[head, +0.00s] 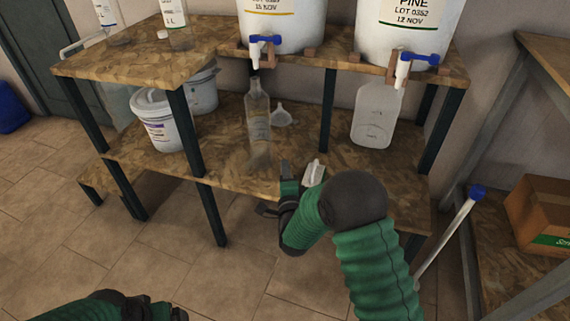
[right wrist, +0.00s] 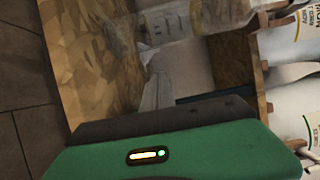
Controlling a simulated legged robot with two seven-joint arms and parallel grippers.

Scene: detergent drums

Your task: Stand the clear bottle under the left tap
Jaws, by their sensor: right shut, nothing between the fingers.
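The clear bottle (head: 258,125), with a pale label, stands upright on the lower shelf. In the head view its neck is just below the white spout of the left tap (head: 263,45). It also shows, sideways, at the top of the right wrist view (right wrist: 190,18). My right gripper (head: 287,180) is shut and empty, at the shelf's front edge, to the right of the bottle's base and apart from it. My left gripper (head: 155,309) is at the bottom edge of the head view, away from the shelf; its jaws are not clear.
A clear jug (head: 375,118) stands under the right tap (head: 408,65). A small funnel (head: 282,115) lies behind the bottle. A white tub (head: 160,120) stands on the lower shelf's left. A small white object (head: 313,173) is beside my right gripper. Dark posts (head: 328,110) hold the upper shelf.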

